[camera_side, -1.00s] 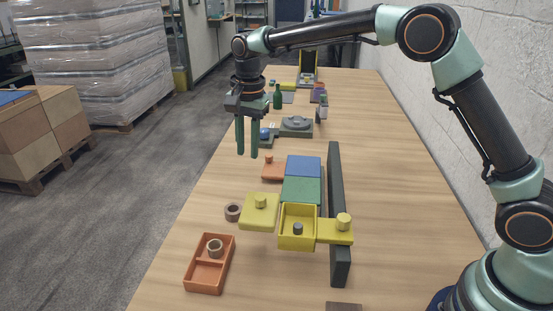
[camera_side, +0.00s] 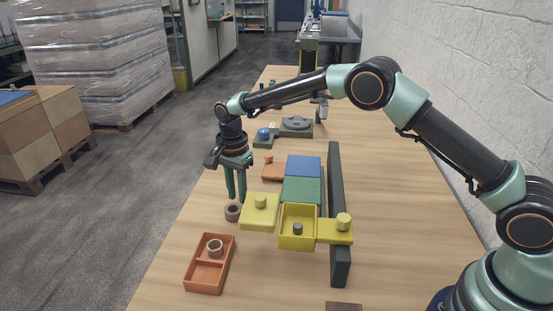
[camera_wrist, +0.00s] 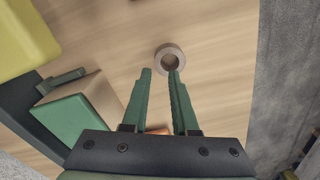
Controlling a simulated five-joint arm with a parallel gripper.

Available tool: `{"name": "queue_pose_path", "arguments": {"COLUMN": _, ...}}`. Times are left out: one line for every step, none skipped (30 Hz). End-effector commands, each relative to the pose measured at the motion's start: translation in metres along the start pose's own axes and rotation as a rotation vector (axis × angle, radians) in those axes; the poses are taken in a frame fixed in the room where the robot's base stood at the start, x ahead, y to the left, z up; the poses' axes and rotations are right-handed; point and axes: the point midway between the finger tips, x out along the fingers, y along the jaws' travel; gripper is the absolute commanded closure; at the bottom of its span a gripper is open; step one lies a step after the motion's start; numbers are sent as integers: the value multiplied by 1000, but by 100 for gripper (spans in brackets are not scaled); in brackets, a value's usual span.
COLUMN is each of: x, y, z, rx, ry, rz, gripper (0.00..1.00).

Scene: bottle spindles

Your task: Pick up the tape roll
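A brown tape roll (camera_side: 233,217) lies flat on the table, left of the yellow parts. It also shows in the wrist view (camera_wrist: 158,58), just beyond the fingertips. My gripper (camera_side: 237,197) points down, close to the roll and just above or behind it in the side view. In the wrist view my gripper (camera_wrist: 160,72) has its two green fingers apart with a gap between them and nothing held. The right fingertip overlaps the roll's near edge in that picture; whether they touch is not clear. A second, similar tan ring (camera_side: 214,254) sits in the orange tray.
The orange two-part tray (camera_side: 204,276) is at the front left. A yellow lid with a knob (camera_side: 259,219) stands close right of the roll, with a yellow box (camera_side: 297,243) beyond it. Blue (camera_side: 304,165) and green (camera_side: 302,189) blocks and a long dark bar (camera_side: 338,220) lie further right.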

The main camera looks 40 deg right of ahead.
Motion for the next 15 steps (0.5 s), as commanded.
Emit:
{"name": "queue_pose_path", "arguments": {"x": 7, "y": 2, "z": 2, "rx": -1, "ry": 0, "rz": 4, "gripper": 73}}
{"name": "queue_pose_path", "arguments": {"x": 12, "y": 2, "z": 3, "rx": -1, "ry": -1, "rz": 5, "gripper": 73}}
{"name": "queue_pose_path", "arguments": {"x": 18, "y": 3, "z": 4, "rx": -2, "ry": -1, "rz": 6, "gripper": 73}}
{"name": "queue_pose_path", "arguments": {"x": 23, "y": 4, "z": 5, "rx": -2, "ry": -1, "rz": 6, "gripper": 73}}
{"name": "queue_pose_path", "arguments": {"x": 27, "y": 4, "z": 6, "rx": -2, "ry": -1, "rz": 5, "gripper": 73}}
{"name": "queue_pose_path", "arguments": {"x": 32, "y": 4, "z": 6, "rx": -1, "ry": 0, "rz": 4, "gripper": 73}}
{"name": "queue_pose_path", "arguments": {"x": 36, "y": 4, "z": 6, "rx": -1, "ry": -1, "rz": 5, "gripper": 73}}
{"name": "queue_pose_path", "arguments": {"x": 39, "y": 4, "z": 6, "rx": -1, "ry": 0, "rz": 4, "gripper": 73}}
{"name": "queue_pose_path", "arguments": {"x": 42, "y": 4, "z": 5, "rx": -1, "ry": 0, "rz": 3, "gripper": 73}}
{"name": "queue_pose_path", "arguments": {"x": 44, "y": 4, "z": 5, "rx": -1, "ry": 0, "rz": 2, "gripper": 73}}
{"name": "queue_pose_path", "arguments": {"x": 45, "y": 4, "z": 5, "rx": -1, "ry": 0, "rz": 2, "gripper": 73}}
{"name": "queue_pose_path", "arguments": {"x": 46, "y": 4, "z": 5, "rx": -1, "ry": 0, "rz": 2, "gripper": 73}}
{"name": "queue_pose_path", "arguments": {"x": 46, "y": 4, "z": 5, "rx": -1, "ry": 0, "rz": 2, "gripper": 73}}
{"name": "queue_pose_path", "arguments": {"x": 46, "y": 4, "z": 5, "rx": -1, "ry": 0, "rz": 2, "gripper": 73}}
{"name": "queue_pose_path", "arguments": {"x": 46, "y": 4, "z": 5, "rx": -1, "ry": 0, "rz": 1, "gripper": 73}}
